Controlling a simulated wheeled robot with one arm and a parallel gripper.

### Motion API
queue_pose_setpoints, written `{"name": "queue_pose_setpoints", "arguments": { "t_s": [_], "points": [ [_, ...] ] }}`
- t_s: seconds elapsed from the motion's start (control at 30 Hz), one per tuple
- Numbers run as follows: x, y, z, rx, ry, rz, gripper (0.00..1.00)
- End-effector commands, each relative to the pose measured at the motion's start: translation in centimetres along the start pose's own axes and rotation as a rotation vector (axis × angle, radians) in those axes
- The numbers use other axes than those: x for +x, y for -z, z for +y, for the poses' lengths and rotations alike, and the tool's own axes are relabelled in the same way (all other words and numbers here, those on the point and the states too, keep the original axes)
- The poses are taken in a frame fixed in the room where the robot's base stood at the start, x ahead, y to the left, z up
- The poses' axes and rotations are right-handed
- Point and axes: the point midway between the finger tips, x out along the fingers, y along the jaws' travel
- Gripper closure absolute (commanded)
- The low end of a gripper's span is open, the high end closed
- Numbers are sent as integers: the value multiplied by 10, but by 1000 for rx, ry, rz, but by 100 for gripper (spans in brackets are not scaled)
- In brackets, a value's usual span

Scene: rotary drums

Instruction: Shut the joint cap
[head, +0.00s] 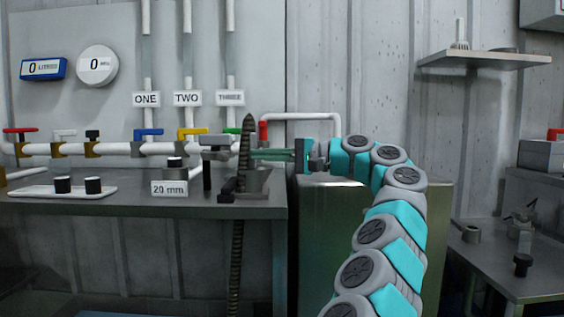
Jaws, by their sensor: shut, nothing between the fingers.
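My gripper (256,154) reaches in from the right with its fingers pointing left. It is shut and empty, its tips close to an upright dark ribbed hose (246,135); I cannot tell whether they touch. A grey metal fixture (254,187) stands at the right end of the bench around the hose. A grey block-like piece (216,141) sits just left of the hose, above a black upright grip (207,177). No part is clearly recognisable as the joint cap; it may belong to this fixture, partly hidden behind the hose and fingers.
The bench (130,207) carries a white tray (40,192) with two black-topped pieces and a "20 mm" sign (169,188). A white pipe (110,149) with coloured valves runs behind. A metal cabinet (310,230) stands right of the bench, below my arm.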

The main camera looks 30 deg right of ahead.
Motion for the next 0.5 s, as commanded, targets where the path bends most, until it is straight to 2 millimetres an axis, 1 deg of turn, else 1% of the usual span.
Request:
{"name": "queue_pose_setpoints", "arguments": {
  "t_s": [0.03, 0.07, 0.27, 0.5],
  "points": [
    [12, -1, 3, 0, -2, -4, 100],
    [18, -1, 3, -1, -2, -4, 100],
    [28, -18, 2, -2, 2, -5, 100],
    [38, -26, 1, 1, 2, -1, 100]
  ]
}}
